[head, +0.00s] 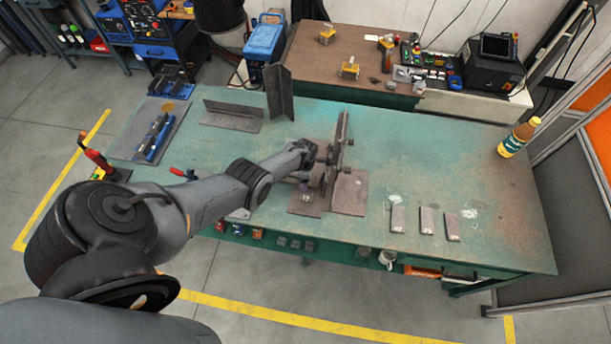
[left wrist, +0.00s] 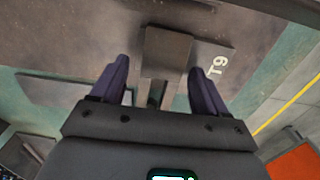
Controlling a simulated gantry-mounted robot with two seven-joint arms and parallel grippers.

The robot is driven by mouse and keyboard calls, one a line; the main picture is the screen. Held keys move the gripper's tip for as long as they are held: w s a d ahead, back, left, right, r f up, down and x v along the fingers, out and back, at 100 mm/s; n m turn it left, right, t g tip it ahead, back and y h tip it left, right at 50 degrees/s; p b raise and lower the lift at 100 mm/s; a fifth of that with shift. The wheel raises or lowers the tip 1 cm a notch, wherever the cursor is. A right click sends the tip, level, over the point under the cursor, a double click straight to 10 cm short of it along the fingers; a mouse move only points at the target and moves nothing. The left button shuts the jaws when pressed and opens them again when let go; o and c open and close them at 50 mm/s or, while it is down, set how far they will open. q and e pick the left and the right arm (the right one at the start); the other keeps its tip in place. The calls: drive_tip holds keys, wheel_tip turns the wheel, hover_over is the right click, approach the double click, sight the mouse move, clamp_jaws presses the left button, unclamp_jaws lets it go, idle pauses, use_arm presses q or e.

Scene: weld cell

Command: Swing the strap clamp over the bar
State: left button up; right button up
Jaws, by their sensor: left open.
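My left arm reaches across the green table to a dark steel fixture of flat plates (head: 349,192) and an upright plate or bar (head: 341,140). My left gripper (head: 318,178) is at the fixture's left side, and the arm partly hides it. In the left wrist view the two fingers of my left gripper (left wrist: 160,82) are apart. A dark rectangular metal piece (left wrist: 166,52) lies between them, with a gap at each side. I cannot tell for sure whether this piece is the strap clamp. My right gripper is not in view.
Angle pieces (head: 232,115) and a tall angle (head: 280,92) stand behind the fixture. Three small plates (head: 427,220) lie on the right, and a bottle (head: 518,137) stands at the right edge. A red handle (head: 178,172) shows beside my forearm. The table's right part is mostly clear.

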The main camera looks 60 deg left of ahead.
use_arm(q)
wheel_tip(320, 180, up, 11)
drive_tip(key=p, duration=0.7)
drive_tip(key=shift+f, duration=0.15)
